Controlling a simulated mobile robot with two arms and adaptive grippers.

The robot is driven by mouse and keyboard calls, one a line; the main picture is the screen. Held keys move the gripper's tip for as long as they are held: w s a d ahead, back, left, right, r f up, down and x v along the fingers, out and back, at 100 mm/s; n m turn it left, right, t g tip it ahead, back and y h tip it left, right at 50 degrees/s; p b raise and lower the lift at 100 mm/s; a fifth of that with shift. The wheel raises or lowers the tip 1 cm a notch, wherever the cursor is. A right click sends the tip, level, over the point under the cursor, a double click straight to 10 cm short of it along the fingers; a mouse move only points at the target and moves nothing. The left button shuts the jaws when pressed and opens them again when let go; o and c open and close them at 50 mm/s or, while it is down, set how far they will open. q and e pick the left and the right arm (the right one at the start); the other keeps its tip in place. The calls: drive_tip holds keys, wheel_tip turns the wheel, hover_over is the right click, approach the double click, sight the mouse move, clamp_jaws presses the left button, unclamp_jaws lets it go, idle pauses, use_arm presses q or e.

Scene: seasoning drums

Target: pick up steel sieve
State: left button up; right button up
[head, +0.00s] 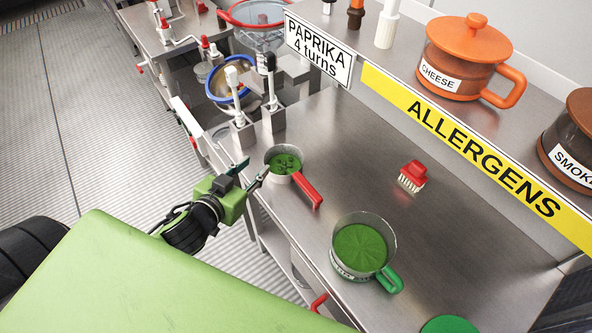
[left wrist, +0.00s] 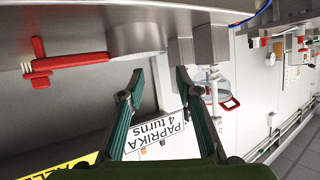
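A small steel vessel (head: 275,163) with a red handle (head: 308,190) and green contents stands near the left edge of the steel worktop. A larger steel vessel (head: 340,262) with a green handle stands nearer me, also with green inside. I cannot tell for sure which is the sieve. My left gripper (head: 252,169) is open and empty, right beside the small vessel at the worktop's edge. In the left wrist view, the spread fingers (left wrist: 159,74) point toward the steel wall of the small vessel (left wrist: 135,38), its red handle reaching left. My right gripper is out of view.
A red brush (head: 412,176) lies on the worktop below the shelf with the yellow allergens strip (head: 455,140). Steel blocks with levers (head: 272,105) stand behind the small vessel. A blue-rimmed bowl (head: 218,98) is farther back.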

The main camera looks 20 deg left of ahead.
use_arm(q)
approach(276, 149)
drive_tip(key=shift+w+a+p, duration=0.25)
drive_tip(key=shift+w+p, duration=0.05)
drive_tip(key=shift+w, duration=0.3)
drive_tip(key=shift+w+f, duration=0.25)
drive_tip(key=shift+w, duration=0.4)
drive_tip(key=shift+d+f+p+x, duration=0.15)
drive_tip(key=shift+p+x, duration=0.25)
drive_tip(key=shift+x, duration=0.9)
drive_tip(key=shift+d+f+p+x, duration=0.15)
drive_tip(key=shift+p+x, duration=0.25)
drive_tip(key=shift+x, duration=0.9)
drive_tip(key=shift+s+a, duration=0.1)
drive_tip(key=shift+s, duration=0.05)
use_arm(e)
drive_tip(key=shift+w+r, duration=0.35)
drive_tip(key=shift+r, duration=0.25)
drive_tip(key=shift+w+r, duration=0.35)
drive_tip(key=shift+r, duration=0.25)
use_arm(q)
clamp_jaws()
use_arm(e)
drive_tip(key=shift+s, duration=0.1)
